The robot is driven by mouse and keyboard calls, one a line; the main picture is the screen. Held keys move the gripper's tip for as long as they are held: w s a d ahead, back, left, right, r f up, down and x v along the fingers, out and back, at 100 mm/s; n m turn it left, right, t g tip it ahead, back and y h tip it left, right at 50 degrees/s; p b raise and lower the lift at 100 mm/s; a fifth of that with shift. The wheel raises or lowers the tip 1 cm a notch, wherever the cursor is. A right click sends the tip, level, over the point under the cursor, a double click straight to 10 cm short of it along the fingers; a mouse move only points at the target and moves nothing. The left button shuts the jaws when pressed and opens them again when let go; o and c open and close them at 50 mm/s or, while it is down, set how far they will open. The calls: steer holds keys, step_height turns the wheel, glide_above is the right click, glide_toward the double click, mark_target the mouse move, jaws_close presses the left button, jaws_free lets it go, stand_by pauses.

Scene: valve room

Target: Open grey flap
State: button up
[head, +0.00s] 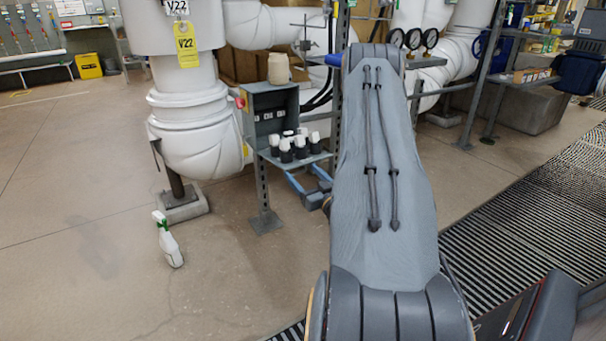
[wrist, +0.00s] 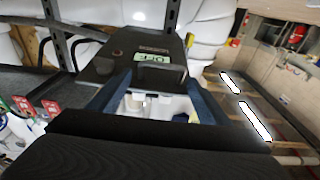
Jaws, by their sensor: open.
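A grey box (head: 272,108) with a dark front and a row of small pale fittings stands on a post left of my arm in the head view. A grey ledge (head: 320,156) juts out below it, with several white-capped dark bottles (head: 287,146) on it. I cannot tell for certain which part is the grey flap. In the wrist view a dark grey panel (wrist: 108,66) with a small green-lit display (wrist: 152,60) lies just beyond my gripper (wrist: 158,80). The gripper's two fingers are apart, with white things visible between them. Contact with the panel cannot be judged.
Pressure gauges (head: 414,39) and a metal post (head: 490,65) are at the right.

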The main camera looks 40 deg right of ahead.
steer(key=shift+s, duration=0.1)
steer(key=p+v, duration=0.2)
steer(key=v, duration=0.5)
steer(key=shift+s, duration=0.35)
stand_by(0.4)
